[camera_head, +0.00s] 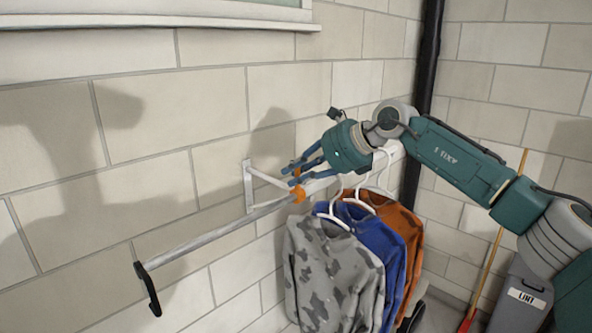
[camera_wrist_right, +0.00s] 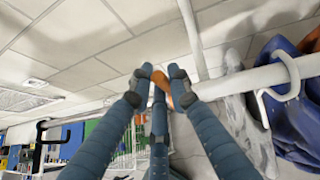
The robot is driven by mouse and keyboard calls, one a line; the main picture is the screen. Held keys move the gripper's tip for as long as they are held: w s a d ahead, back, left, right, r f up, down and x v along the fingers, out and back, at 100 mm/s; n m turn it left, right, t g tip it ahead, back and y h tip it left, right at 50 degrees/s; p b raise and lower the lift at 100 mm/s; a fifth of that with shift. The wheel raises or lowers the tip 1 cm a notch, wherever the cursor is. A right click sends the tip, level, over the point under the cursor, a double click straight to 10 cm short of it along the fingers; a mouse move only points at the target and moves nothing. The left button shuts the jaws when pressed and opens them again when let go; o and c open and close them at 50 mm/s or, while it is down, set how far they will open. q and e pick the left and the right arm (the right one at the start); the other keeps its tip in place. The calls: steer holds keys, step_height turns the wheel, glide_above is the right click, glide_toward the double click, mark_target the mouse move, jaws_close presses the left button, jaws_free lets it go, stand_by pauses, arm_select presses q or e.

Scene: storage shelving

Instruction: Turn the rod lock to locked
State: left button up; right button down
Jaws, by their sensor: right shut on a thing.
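A white wall-mounted rod (camera_head: 215,232) runs along the block wall on a bracket (camera_head: 248,187). An orange rod lock (camera_head: 298,194) sits on it, between the bracket and the hung clothes. My right gripper (camera_head: 290,173) reaches in from the right, its blue fingers at the lock. In the right wrist view my right gripper's fingertips (camera_wrist_right: 163,84) are closed around the orange lock piece (camera_wrist_right: 160,82), which shows between them. The fingers hide part of the lock, and I cannot tell its exact turn angle. My left gripper is not in view.
A grey camouflage top (camera_head: 330,275), a blue top (camera_head: 378,235) and an orange top (camera_head: 400,230) hang on white hangers just right of the lock. The rod's near end has a black end piece (camera_head: 148,288). A dark pipe (camera_head: 422,90) and grey bin (camera_head: 522,295) stand right.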

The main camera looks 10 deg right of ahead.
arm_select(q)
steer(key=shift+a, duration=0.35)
arm_select(e)
steer(key=c, duration=1.6)
jaws_free()
steer(key=shift+w+a, duration=0.1)
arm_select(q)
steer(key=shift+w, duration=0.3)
arm_select(e)
steer(key=v, duration=1.1)
steer(key=shift+s+d+r, duration=0.2)
steer(key=shift+r, duration=0.1)
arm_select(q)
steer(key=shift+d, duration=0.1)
